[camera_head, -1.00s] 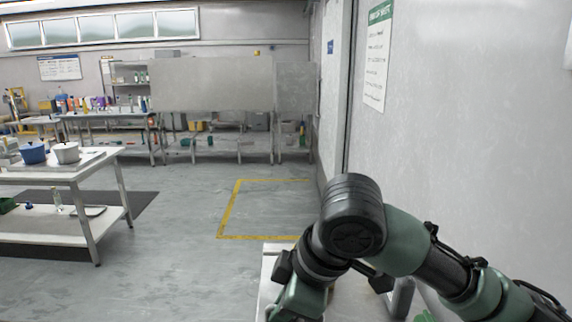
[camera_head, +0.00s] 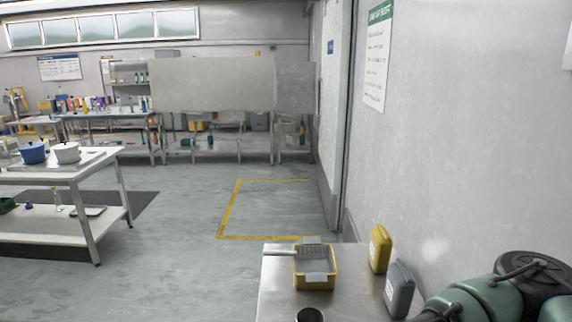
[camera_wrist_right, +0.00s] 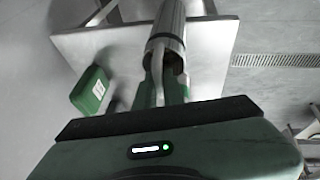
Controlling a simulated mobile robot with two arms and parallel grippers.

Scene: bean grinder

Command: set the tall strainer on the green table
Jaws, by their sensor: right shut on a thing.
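In the right wrist view my right gripper (camera_wrist_right: 163,92) is shut on a shiny metal cylinder, which looks like the tall strainer (camera_wrist_right: 170,22). The strainer runs away from the fingers and out of the top of the picture, so its far end is hidden. In the head view only my right arm shows at the bottom right; its gripper is out of the picture. My left gripper is not in view. I cannot make out a table with a green top in either view.
A green canister (camera_wrist_right: 90,90) lies beside the strainer in the wrist view. Open floor (camera_head: 190,270) lies left.

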